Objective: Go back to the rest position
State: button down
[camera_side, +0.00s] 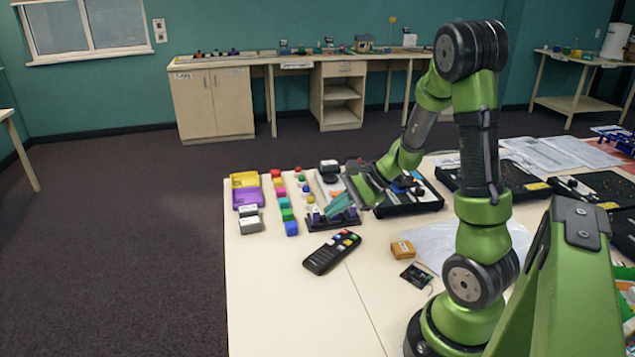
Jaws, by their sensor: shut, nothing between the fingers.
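My gripper (340,205) is at the end of my green arm, low over the work table (285,325). Its teal fingers point down and to the left and are shut, with nothing seen between them. The fingertips are at or just above a dark holder with purple parts (318,222). I cannot tell whether they touch it. The gripper hides part of the holder and some of the table behind it.
A black remote (331,253) lies in front of the gripper. Coloured blocks (290,228) and yellow and purple trays (245,180) stand to its left. Black cases (412,197) lie behind and to the right. A small orange box (403,249) is nearby. The table's front left is clear.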

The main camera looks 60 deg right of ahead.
dwell(0.4)
jog(key=s+a+r+n, duration=0.3)
jog(key=a+r+n, duration=0.2)
jog(key=a+n, duration=0.1)
jog(key=s+a+r+n+h, duration=0.1)
jog(key=s+a+r+n, duration=0.1)
jog(key=a+r+n, duration=0.2)
jog(key=s+a+r+n+g+h, duration=0.1)
jog(key=s+a+r+n, duration=0.2)
jog(key=a+r+n, duration=0.2)
jog(key=a+n, duration=0.2)
jog(key=a, duration=0.1)
jog(key=shift+s+a+r+n, duration=0.15)
jog(key=shift+s+r+n, duration=0.15)
jog(key=shift+s, duration=0.05)
